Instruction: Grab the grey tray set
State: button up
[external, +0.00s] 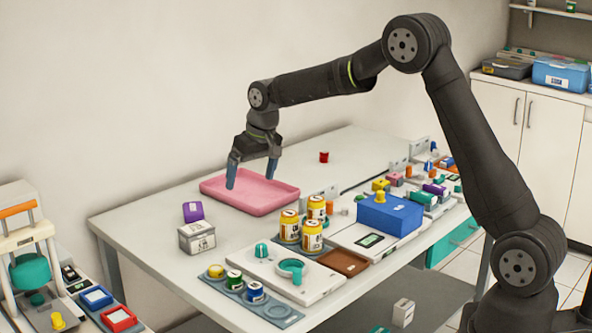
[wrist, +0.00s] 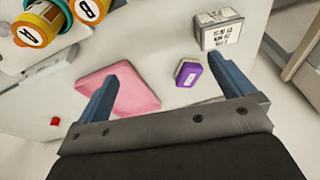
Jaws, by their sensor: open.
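My gripper (external: 252,179) is open and empty above the pink tray (external: 262,208), its fingers pointing down. In the wrist view its fingers (wrist: 170,63) are spread, with the pink tray (wrist: 138,95) partly behind the left finger. A small grey box with a printed white label (external: 197,237) stands on the table in front of the pink tray; it also shows at the top of the wrist view (wrist: 219,30). I cannot tell if this box is the grey tray set. A grey-blue tray (external: 282,310) holding several small jars lies at the table's front edge.
A purple box (external: 193,212) stands just behind the grey box. The table's left side is clear.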

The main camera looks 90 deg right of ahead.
jog(key=r+h, duration=0.1)
jog(key=h, duration=0.1)
send_over(198, 229)
jog(key=s+a, duration=0.4)
jog(key=x, duration=0.4)
jog(key=w+x, duration=0.1)
jog(key=x, duration=0.7)
jog(key=shift+w, duration=0.2)
jog(key=shift+a+x, duration=0.15)
jog(key=shift+x, duration=1.15)
jog(key=shift+a+x, duration=0.15)
jog(key=shift+x, duration=1.15)
jog(key=shift+s, duration=0.15)
jog(key=c, duration=1.2)
